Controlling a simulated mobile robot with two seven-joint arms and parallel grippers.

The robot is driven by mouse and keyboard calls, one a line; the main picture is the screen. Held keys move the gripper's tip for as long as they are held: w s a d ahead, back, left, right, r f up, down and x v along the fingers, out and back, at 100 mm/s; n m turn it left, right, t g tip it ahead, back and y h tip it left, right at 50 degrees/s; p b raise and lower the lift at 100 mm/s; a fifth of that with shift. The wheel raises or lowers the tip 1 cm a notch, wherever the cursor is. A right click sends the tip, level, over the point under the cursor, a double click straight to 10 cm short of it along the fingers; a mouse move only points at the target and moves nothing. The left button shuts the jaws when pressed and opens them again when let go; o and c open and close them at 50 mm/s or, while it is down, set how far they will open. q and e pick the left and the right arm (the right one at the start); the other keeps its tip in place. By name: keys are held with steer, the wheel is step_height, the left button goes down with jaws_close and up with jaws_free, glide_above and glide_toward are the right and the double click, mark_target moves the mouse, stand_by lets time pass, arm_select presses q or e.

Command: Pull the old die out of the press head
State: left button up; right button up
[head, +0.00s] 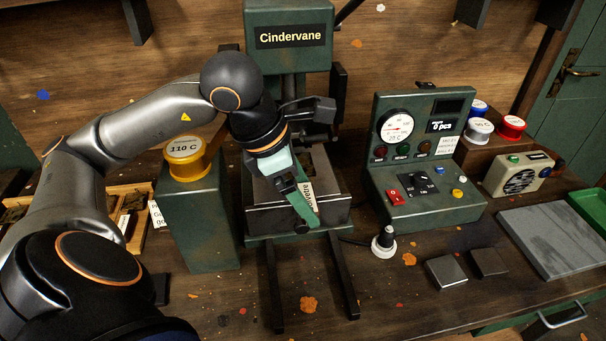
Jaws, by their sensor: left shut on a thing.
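The green press head (288,40) with the "Cindervane" plate stands at the top middle. My left arm reaches in front of the press, and my left gripper (291,193) points down over the dark press bed (332,205). It is shut on a narrow dark green piece with a cream label (308,198), which hangs tilted in front of the bed. I cannot tell whether this piece is the old die. My arm and gripper hide the underside of the head and any die there. My right gripper is not in view.
A green block with a yellow "110 C" cap (186,158) stands left of the press. A control box with a dial (423,160) stands to the right. A white-based knob (384,243), two metal blocks (446,271) and a grey slab (560,238) lie on the bench.

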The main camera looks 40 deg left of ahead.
arm_select(q)
steer(key=shift+d+r, duration=0.1)
steer(key=shift+s+d+p, duration=0.4)
steer(key=shift+s+d, duration=0.3)
steer(key=shift+d, duration=0.1)
steer(key=shift+s+d+b, duration=0.15)
steer(key=shift+d+b, duration=0.1)
steer(key=shift+b, duration=0.2)
steer(key=s+d+b, duration=0.1)
steer(key=b, duration=0.2)
steer(key=shift+s+d+b, duration=0.3)
steer(key=shift+s, duration=0.05)
